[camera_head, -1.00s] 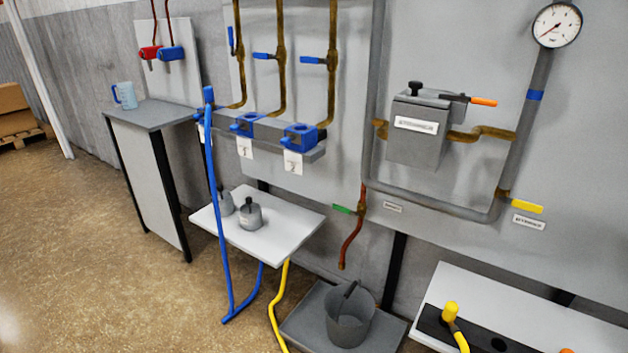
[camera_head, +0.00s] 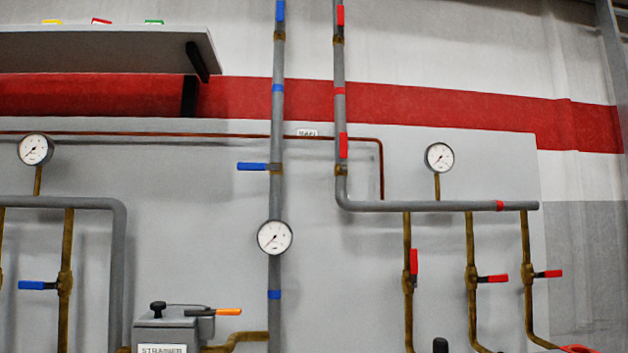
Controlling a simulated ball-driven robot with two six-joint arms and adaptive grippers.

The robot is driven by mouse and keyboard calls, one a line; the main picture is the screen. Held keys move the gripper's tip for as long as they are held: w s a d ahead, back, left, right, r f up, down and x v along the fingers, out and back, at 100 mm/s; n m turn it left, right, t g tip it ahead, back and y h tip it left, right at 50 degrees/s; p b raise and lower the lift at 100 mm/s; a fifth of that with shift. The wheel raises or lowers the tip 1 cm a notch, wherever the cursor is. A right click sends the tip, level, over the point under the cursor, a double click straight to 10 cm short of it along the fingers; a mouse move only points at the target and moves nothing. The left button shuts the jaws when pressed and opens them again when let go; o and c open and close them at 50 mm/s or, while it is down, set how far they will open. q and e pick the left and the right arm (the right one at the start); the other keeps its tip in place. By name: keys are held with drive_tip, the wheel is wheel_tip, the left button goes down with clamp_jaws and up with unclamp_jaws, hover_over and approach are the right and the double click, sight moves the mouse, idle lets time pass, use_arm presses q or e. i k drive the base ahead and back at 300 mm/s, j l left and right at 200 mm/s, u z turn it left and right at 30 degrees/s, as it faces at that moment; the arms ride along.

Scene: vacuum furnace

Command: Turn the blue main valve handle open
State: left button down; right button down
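A blue lever handle (camera_head: 252,166) sits on the grey vertical pipe (camera_head: 276,200) in the middle of the head view. It points left, crosswise to the pipe. A small white label (camera_head: 307,132) is up and right of it, too small to read surely. A second blue handle (camera_head: 280,11) is higher on the same pipe, at the top edge, and lies along the pipe. Which of the two is the main valve handle cannot be told for sure. Neither of my grippers is in view.
A gauge (camera_head: 274,237) is below the middle blue handle. Red handles (camera_head: 343,146) are on the pipes to the right. A strainer box (camera_head: 165,334) with an orange-tipped lever is at lower left. A shelf (camera_head: 100,52) juts out at upper left.

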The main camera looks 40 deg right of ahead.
sight(241, 166)
drive_tip(key=z, duration=0.95)
